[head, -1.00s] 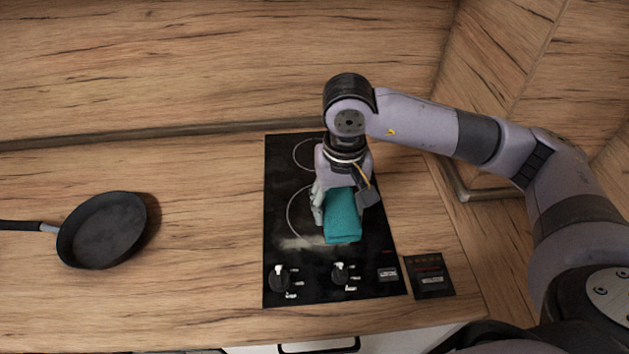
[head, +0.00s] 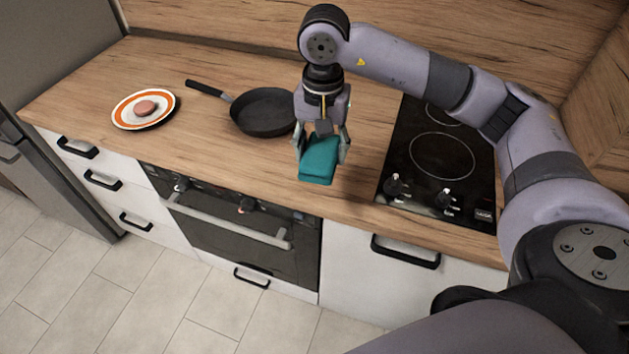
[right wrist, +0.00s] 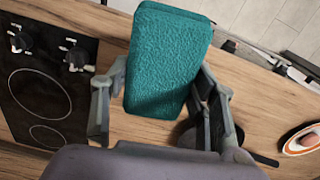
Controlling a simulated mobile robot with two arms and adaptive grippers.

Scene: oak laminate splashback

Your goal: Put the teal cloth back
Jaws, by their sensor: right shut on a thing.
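The teal cloth (head: 317,161) is a folded, thick block held between the fingers of my right gripper (head: 322,148). In the head view it hangs in front of the wooden counter, between the frying pan and the cooktop. In the right wrist view the teal cloth (right wrist: 165,62) fills the upper middle, with one finger of the right gripper (right wrist: 158,105) on each side. I cannot tell its exact height above the counter. My left gripper does not show.
A black frying pan (head: 263,112) lies on the counter (head: 200,90) left of the cloth. Further left is an orange-rimmed plate (head: 128,119) with a round pinkish item (head: 145,107). The black cooktop (head: 440,160) is at right. An oven (head: 240,235) and drawers are below the counter's front edge.

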